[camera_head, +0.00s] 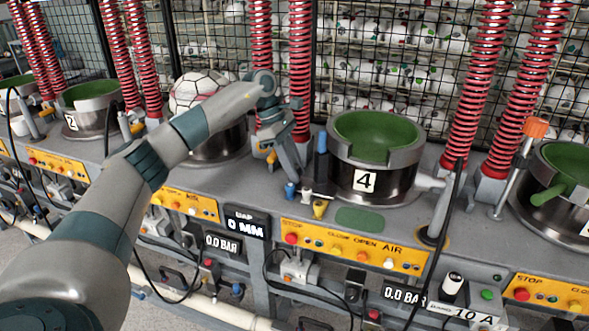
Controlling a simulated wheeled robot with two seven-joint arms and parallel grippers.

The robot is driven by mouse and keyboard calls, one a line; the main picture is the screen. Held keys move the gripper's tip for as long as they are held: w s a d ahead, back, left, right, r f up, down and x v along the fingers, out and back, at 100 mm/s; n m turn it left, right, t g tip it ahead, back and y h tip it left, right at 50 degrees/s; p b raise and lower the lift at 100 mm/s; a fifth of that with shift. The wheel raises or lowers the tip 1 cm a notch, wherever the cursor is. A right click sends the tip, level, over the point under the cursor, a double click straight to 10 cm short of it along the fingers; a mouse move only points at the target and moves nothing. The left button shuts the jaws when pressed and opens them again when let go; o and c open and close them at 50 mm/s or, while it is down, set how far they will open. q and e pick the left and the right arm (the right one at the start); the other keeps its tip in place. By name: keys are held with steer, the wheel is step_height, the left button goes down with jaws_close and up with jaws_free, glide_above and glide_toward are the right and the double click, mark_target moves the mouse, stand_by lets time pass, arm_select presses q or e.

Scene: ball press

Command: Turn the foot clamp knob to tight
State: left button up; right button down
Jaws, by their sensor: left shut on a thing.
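My left arm reaches across the bench from the lower left, and its gripper (277,158) points down beside the third press, right of the ball (199,91). The gripper is shut on what seems to be the foot clamp knob. The fingers mostly hide it, and only small yellow parts (267,152) show there. I cannot read the knob's setting. The white ball with dark seams sits on the third press (222,145), partly behind my arm. My right gripper is not in view.
Press 4 (366,184), with an empty green cup, stands just right of the gripper. A blue-topped post (321,158) and small blue, white and yellow knobs stand between them. Red springs (300,70) and black mesh rise behind. Yellow button panels (352,247) line the front.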

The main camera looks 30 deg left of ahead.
arm_select(q)
steer(key=shift+r, duration=0.1)
steer(key=o, duration=1)
steer(key=shift+o, duration=0.2)
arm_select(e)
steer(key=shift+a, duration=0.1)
arm_select(q)
steer(key=shift+f, duration=0.2)
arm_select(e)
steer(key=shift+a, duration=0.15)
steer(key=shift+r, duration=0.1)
